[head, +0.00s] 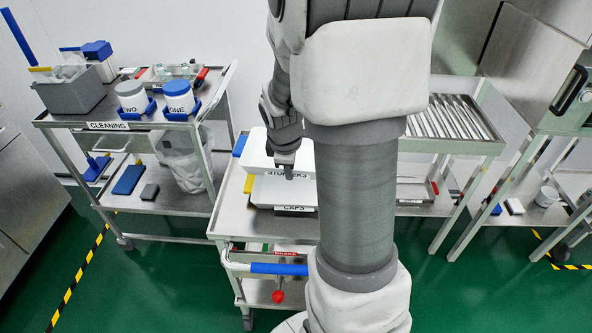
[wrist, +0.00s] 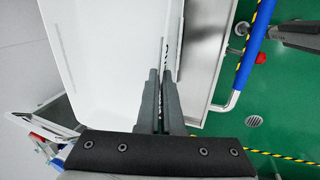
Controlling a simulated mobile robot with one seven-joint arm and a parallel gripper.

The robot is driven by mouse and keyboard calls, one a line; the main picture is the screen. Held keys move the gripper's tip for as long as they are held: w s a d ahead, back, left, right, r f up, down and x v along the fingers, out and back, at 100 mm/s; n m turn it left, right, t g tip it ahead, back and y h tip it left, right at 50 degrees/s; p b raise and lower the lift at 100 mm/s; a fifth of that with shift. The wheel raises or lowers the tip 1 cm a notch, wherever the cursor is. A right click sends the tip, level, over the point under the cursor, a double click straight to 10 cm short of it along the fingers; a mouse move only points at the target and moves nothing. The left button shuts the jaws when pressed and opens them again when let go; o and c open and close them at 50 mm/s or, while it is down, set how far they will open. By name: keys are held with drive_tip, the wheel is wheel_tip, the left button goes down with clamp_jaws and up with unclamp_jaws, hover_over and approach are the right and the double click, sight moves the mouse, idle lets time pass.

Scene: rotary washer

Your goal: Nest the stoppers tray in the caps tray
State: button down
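The white stoppers tray (head: 258,152), labelled STOPPERS on its front, shows in the head view over the cart. My gripper (head: 287,170) is at its front wall, by the label. In the wrist view my gripper (wrist: 161,72) has its fingers close together on either side of the wall of the white tray (wrist: 100,60). The white caps tray (head: 268,191), labelled CAPS, is below and nearer the front of the cart. My arm hides the right part of both trays. I cannot tell whether the trays touch.
The trays' steel cart (head: 228,222) has a blue handle (head: 278,269) in front. A yellow item and a blue item (head: 240,145) lie left of the trays. A CLEANING cart (head: 70,121) with bins and tubs stands left. A roller-topped table (head: 455,118) stands right.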

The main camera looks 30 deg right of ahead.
drive_tip(key=shift+s+d+n, duration=0.25)
drive_tip(key=shift+d+n, duration=0.15)
drive_tip(key=shift+d, duration=0.35)
wheel_tip(320, 180, down, 10)
drive_tip(key=b, duration=0.8)
drive_tip(key=shift+f+b, duration=0.1)
drive_tip(key=shift+b, duration=0.2)
drive_tip(key=shift+s+f, duration=0.2)
drive_tip(key=shift+f, duration=0.1)
drive_tip(key=shift+s+a+f, duration=0.1)
drive_tip(key=c, duration=1)
unclamp_jaws()
drive_tip(key=shift+f, duration=0.1)
drive_tip(key=p+v, duration=0.4)
drive_tip(key=v, duration=1.4)
drive_tip(key=shift+w+d+r, duration=0.2)
drive_tip(key=shift+d+r, duration=0.05)
drive_tip(key=shift+d, duration=0.1)
